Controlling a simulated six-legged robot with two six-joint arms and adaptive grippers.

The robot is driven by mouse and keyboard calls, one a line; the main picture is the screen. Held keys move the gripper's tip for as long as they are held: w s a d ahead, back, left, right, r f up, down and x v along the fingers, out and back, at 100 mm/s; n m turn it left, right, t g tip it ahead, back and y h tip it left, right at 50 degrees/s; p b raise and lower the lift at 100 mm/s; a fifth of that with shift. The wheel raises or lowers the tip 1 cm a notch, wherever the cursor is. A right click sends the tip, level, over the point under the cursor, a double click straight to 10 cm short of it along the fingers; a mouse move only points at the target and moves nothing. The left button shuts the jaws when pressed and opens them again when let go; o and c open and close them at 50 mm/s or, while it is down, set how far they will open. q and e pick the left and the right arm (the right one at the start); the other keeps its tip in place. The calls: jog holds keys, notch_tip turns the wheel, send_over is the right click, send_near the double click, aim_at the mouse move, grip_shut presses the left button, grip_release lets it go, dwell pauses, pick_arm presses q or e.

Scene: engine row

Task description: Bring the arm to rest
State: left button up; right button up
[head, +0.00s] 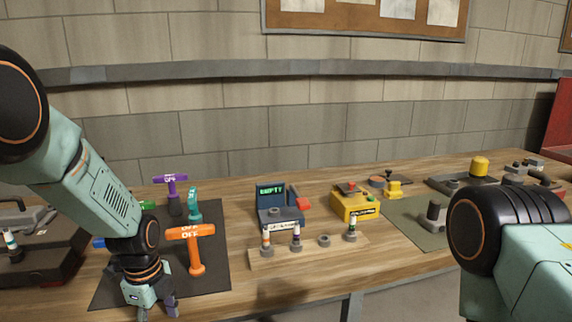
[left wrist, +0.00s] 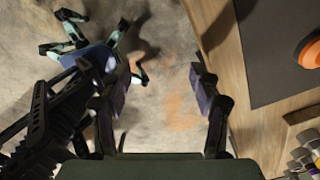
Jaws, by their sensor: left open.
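My left arm comes in from the left in the head view, and its gripper (head: 156,306) points down at the front edge of the bench, by the dark mat. In the left wrist view the left gripper (left wrist: 160,85) has its two fingers wide apart with nothing between them. Below the fingers is the floor, with the wooden bench edge (left wrist: 222,50) to the right. My right arm shows at the right of the head view, but its gripper is out of the picture.
A dark mat (head: 218,275) holds an orange T-handle (head: 194,250), a purple one (head: 171,190) and a teal one (head: 194,205). A wooden rack (head: 285,262) with small vials stands right of it. A tester reading EMPTY (head: 275,204) and a yellow box (head: 355,205) stand behind.

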pick_arm(q)
jog(key=s+d+f+n+b, duration=0.1)
jog(key=s+f+n+b, duration=0.2)
jog(key=s+f+n, duration=0.6)
jog(key=s+f+n+b, duration=0.3)
jog(key=s+f+n, duration=0.2)
jog(key=s+f, duration=0.3)
jog(key=s+d+f+n+b, duration=0.1)
jog(key=s+f+n+b, duration=0.2)
jog(key=s, duration=1.2)
notch_tip(320, 180, down, 5)
jog(key=n, duration=0.3)
jog(key=shift+s+d+n, duration=0.3)
jog(key=shift+a, duration=0.1)
